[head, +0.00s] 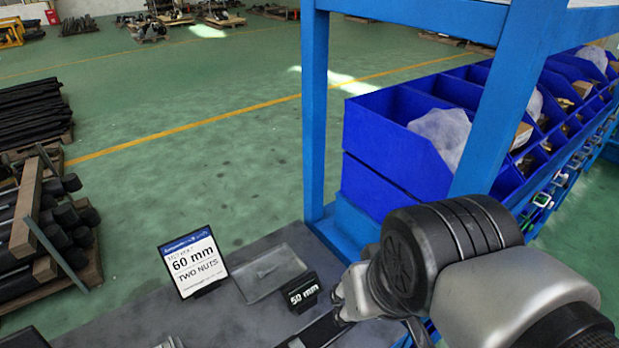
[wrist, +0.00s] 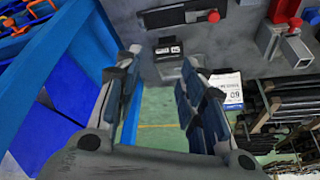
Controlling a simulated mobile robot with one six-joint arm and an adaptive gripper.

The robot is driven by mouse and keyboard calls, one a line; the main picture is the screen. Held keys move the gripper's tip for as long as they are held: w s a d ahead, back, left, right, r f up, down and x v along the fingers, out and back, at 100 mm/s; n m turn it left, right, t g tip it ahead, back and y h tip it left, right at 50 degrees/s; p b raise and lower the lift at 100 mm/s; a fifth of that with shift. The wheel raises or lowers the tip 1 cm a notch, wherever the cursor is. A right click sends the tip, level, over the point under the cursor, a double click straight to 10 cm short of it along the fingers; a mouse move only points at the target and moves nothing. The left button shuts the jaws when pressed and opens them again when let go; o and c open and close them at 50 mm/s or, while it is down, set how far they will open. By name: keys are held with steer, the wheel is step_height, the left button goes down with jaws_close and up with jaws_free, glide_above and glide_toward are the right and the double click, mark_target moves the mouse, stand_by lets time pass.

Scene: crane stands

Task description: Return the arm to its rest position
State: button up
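My gripper (wrist: 160,62) shows in the wrist view with its two fingers spread apart. Green floor and the bench edge show between the fingers, and nothing is held. In the head view my arm comes in from the lower right, over the bench's right side, and its bulky links mostly hide the gripper. The grey bench (head: 120,318) lies below. A small black "50 mm" block (head: 303,292) stands on it near the arm, and it also shows beyond the fingertips in the wrist view (wrist: 168,50).
A white "60 mm two nuts" card (head: 194,262) stands beside a shallow grey tray (head: 262,283). A blue post (head: 314,110) and blue bins (head: 385,140) rise close to the arm. The wrist view shows a red knob (wrist: 213,16) and a square metal tube (wrist: 297,52).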

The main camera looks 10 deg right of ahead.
steer(key=shift+s+d+f+n, duration=0.1)
steer(key=shift+s+f+n, duration=0.1)
steer(key=shift+s, duration=0.25)
steer(key=shift+s+d+f+n, duration=0.1)
steer(key=shift+s+f+n, duration=0.1)
steer(key=shift+s, duration=0.2)
steer(key=shift+a+f+b, duration=0.1)
steer(key=shift+f+b, duration=0.25)
